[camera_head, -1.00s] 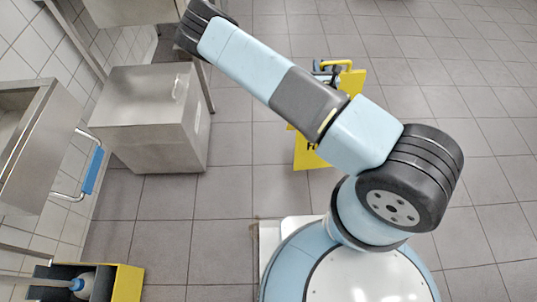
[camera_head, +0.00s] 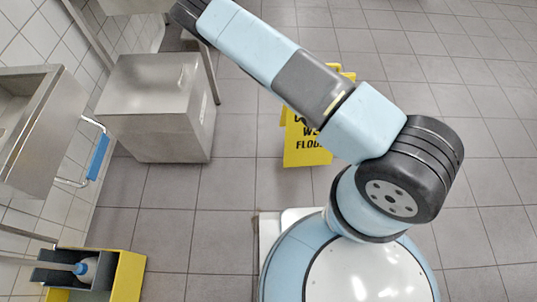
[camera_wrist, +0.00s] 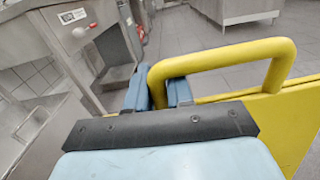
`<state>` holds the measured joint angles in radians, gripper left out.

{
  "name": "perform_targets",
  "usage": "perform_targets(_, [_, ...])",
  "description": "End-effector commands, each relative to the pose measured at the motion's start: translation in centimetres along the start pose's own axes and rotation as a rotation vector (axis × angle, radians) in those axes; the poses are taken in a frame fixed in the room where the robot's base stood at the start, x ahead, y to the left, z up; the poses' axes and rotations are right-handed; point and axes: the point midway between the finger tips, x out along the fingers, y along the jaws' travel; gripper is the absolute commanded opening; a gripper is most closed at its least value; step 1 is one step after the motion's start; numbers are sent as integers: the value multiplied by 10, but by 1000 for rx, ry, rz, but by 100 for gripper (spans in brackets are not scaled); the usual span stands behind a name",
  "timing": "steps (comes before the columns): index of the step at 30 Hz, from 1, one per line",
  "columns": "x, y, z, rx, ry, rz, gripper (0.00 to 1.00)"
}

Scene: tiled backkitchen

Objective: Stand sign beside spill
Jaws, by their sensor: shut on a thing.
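The yellow sign (camera_head: 306,146) with dark "wet floor" lettering shows in the head view, partly covered by my arm. Its looped handle (camera_wrist: 225,52) and part of its yellow panel (camera_wrist: 290,122) fill the right of the wrist view. My gripper (camera_wrist: 160,90) is shut on the left side of that handle, one blue finger on each side. In the head view the gripper is hidden behind my arm. I cannot tell whether the sign's lower edge touches the floor. No spill can be made out in either view.
A steel cabinet (camera_head: 155,110) stands at the left. A steel sink unit with a blue-grip handle (camera_head: 98,158) is by the tiled wall. A yellow and grey bucket (camera_head: 128,278) holding a bottle sits lower left. The tiled floor (camera_head: 470,110) at the right is clear.

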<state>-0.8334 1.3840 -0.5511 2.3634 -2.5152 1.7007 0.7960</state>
Motion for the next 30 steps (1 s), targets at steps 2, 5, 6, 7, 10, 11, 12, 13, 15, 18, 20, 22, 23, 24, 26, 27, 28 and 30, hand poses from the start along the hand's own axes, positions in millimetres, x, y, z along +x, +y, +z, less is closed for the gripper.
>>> perform_targets(2, [-9, 23, -6, 8, -3, -3, 0])
perform_targets(5, [-22, 52, -14, 8, -4, -11, 0])
perform_targets(6, [-28, 65, -17, 8, -2, -14, 0])
perform_targets(7, [-33, 73, -18, 7, -2, -17, 0])
perform_targets(10, [-47, 100, -22, 5, 2, -25, 0])
perform_targets(11, [-51, 107, -22, 3, 3, -27, 0])
perform_targets(12, [-56, 115, -23, 2, 5, -30, 0])
perform_targets(13, [-59, 121, -23, 1, 7, -32, 0])
perform_targets(15, [-66, 132, -24, -1, 11, -36, 0])
perform_targets(18, [-72, 143, -24, -5, 15, -40, 0])
perform_targets(20, [-74, 147, -24, -5, 16, -42, 0])
perform_targets(22, [-74, 150, -25, -6, 17, -43, 0])
perform_targets(23, [-72, 151, -26, -6, 17, -43, 0])
perform_targets(24, [-68, 153, -28, -7, 17, -43, 0])
perform_targets(26, [-61, 156, -32, -6, 16, -43, 0])
perform_targets(27, [-55, 157, -35, -6, 16, -44, 0])
perform_targets(28, [-50, 158, -37, -6, 16, -44, 0])
perform_targets(30, [-39, 162, -43, -5, 15, -43, 0])
